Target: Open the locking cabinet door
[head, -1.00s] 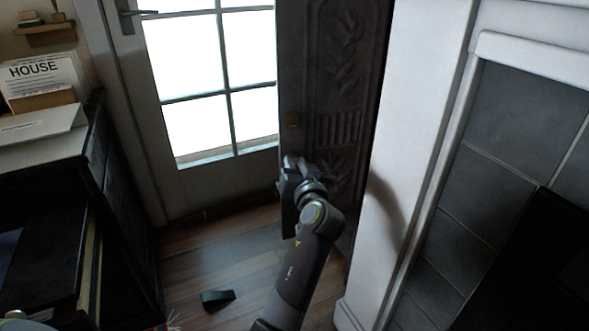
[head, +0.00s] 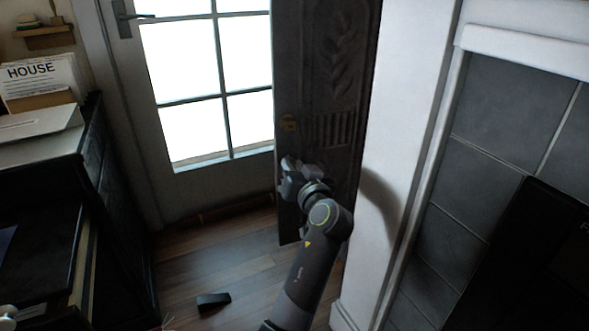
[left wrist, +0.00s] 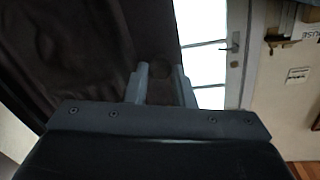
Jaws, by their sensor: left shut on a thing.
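The dark carved cabinet door (head: 335,65) stands beside the white wall pillar in the head view, with a small brass lock plate (head: 289,123) near its left edge. My left gripper (head: 287,172) is at that edge, below the lock plate. In the left wrist view the two fingers of the left gripper (left wrist: 161,85) straddle the edge of the dark door (left wrist: 95,50), shut on it. The cabinet's inside is hidden. My right gripper is not in view.
A glazed door (head: 190,90) with a lever handle is behind. A dark cabinet (head: 105,190) with a printed HOUSE card (head: 40,80) on top stands at left. A small black block (head: 213,300) lies on the wood floor (head: 225,270). The white pillar (head: 400,120) is close at right.

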